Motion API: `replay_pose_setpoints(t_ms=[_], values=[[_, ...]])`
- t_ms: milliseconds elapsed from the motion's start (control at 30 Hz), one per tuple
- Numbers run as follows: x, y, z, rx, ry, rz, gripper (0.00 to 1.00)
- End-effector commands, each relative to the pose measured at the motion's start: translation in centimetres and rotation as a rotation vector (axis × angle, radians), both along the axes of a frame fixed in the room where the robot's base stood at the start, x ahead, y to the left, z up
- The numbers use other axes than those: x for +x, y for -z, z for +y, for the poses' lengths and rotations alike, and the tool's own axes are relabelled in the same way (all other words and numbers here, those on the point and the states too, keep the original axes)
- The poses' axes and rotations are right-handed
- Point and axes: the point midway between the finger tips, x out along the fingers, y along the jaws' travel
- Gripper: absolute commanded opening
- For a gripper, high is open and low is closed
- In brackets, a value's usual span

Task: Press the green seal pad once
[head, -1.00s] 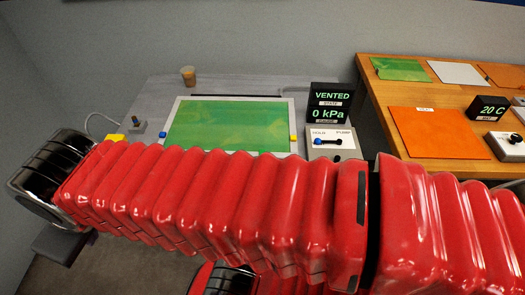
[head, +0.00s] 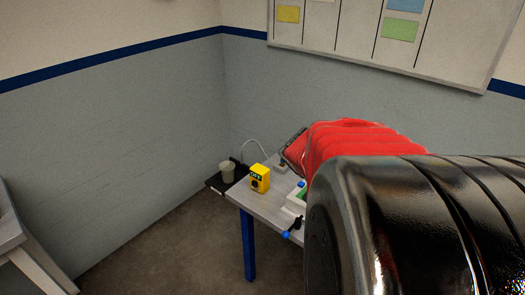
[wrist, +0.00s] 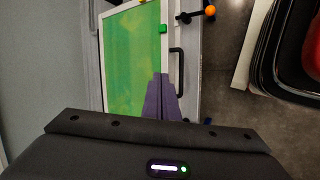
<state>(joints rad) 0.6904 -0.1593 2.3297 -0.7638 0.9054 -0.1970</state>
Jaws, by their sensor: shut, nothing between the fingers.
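The small green pad (wrist: 163,29) sits on the right rim of the pale frame in the wrist view. Beside it, inside the frame, lies a large green sheet (wrist: 130,60). My gripper (wrist: 161,77) is shut and empty, its purple-grey fingers pointing up the picture. The fingertips appear below the pad in the picture and apart from it; their height above the frame is hard to tell.
A black bar handle (wrist: 179,65) and a lever with an orange knob (wrist: 210,10) are right of the frame. In the head view, a yellow box (head: 260,178) stands on the bench (head: 247,198). A cup (head: 227,171) stands beyond it. Open floor lies left.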

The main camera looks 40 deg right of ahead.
Motion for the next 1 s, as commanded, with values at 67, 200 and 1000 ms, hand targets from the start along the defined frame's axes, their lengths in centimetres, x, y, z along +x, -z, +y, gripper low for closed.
replay_pose_setpoints(t_ms=[67, 200, 1000], values=[[-2.2, 0.9, -2.8, -0.007, 0.017, 0.076, 0.0], [-6.0, 2.1, -7.0, -0.014, 0.026, 0.201, 0.0], [-10.9, 4.1, -11.4, -0.004, 0.019, 0.348, 0.0]])
